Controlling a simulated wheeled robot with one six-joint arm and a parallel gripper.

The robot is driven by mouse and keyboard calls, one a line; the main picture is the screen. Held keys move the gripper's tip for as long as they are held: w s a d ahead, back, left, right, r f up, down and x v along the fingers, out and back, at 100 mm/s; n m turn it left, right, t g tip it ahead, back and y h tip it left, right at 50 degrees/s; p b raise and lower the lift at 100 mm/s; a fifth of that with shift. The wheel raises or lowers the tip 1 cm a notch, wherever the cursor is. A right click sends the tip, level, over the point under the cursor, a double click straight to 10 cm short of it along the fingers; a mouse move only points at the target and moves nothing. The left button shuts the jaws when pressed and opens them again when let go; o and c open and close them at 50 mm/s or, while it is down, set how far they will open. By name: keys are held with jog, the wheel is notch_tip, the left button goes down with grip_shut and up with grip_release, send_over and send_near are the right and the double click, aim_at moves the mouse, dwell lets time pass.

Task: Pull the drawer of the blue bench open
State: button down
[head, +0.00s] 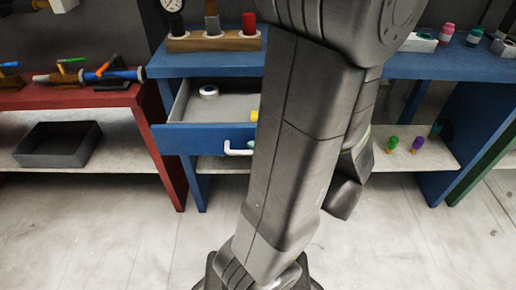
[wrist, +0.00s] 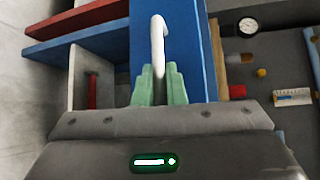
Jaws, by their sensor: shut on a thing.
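The blue bench (head: 210,65) stands ahead. Its drawer (head: 195,139) is pulled out, and its grey inside shows from above. A white roll (head: 208,91) and a yellow thing (head: 254,115) lie in it. The white handle (head: 236,149) is on the drawer's front; my arm hides its right part. In the wrist view, my gripper (wrist: 159,72) has its green fingers shut on the white handle (wrist: 159,38), against the blue drawer front (wrist: 195,55). In the head view my arm hides most of the gripper.
A red bench (head: 130,97) stands close on the left, with tools on top and a black tray (head: 57,145) below. A wooden block (head: 213,42) holds things on the blue top. Small bottles (head: 405,145) stand on the right shelf. The floor in front is clear.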

jog(key=c, duration=1.5)
grip_release()
jog(key=shift+d, duration=0.1)
jog(key=p+v, duration=0.1)
jog(key=v, duration=1.2)
jog(key=shift+s+d+p, duration=0.15)
jog(key=shift+s+p, duration=0.15)
jog(key=shift+p, duration=0.05)
jog(key=shift+w, duration=0.1)
jog(key=shift+b+x, duration=0.8)
jog(key=shift+x, duration=5.95)
jog(key=shift+r, duration=0.1)
